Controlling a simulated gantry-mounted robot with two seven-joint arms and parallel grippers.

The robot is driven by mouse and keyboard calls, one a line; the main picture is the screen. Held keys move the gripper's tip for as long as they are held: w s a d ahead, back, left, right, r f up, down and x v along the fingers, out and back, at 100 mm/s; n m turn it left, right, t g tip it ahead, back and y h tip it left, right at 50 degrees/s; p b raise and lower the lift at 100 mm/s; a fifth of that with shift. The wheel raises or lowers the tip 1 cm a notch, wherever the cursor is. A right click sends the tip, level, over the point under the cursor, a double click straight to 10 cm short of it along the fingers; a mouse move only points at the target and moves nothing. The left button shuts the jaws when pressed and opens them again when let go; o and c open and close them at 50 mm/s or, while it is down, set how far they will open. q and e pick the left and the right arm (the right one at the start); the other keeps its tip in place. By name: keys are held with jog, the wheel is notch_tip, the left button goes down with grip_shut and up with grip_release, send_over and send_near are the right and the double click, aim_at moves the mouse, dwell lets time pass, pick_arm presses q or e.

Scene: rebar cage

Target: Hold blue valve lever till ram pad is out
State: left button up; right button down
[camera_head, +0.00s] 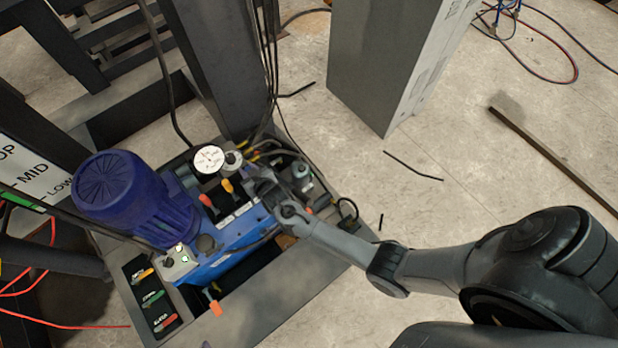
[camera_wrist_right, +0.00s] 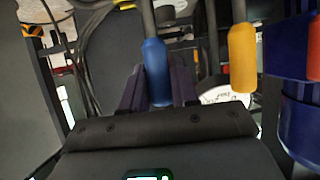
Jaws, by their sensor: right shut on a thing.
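The blue valve lever (camera_wrist_right: 156,70) shows in the right wrist view, standing between the two dark fingers of my right gripper (camera_wrist_right: 158,90). The gripper is shut on its blue grip. In the head view my right gripper (camera_head: 262,186) is over the valve block of the blue hydraulic unit, and hides the blue lever there. The yellow lever (camera_head: 227,186) and red lever (camera_head: 206,200) stand to its left; the yellow lever (camera_wrist_right: 242,58) is also right of the blue one in the wrist view. I cannot make out the ram pad. My left gripper is not in view.
A dark blue motor (camera_head: 120,195) and a white-faced gauge (camera_head: 209,159) are beside the levers. A dark steel column (camera_head: 215,70) and hanging cables are behind. A grey cabinet (camera_head: 385,60) stands on the floor; a bar (camera_head: 555,158) lies at right.

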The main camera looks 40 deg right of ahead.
jog(key=shift+s, duration=0.25)
jog(key=shift+s+f+t, duration=0.1)
jog(key=shift+t, duration=0.2)
jog(key=shift+s+t+b, duration=0.35)
jog(key=shift+t+b, duration=0.05)
jog(key=shift+b, duration=0.05)
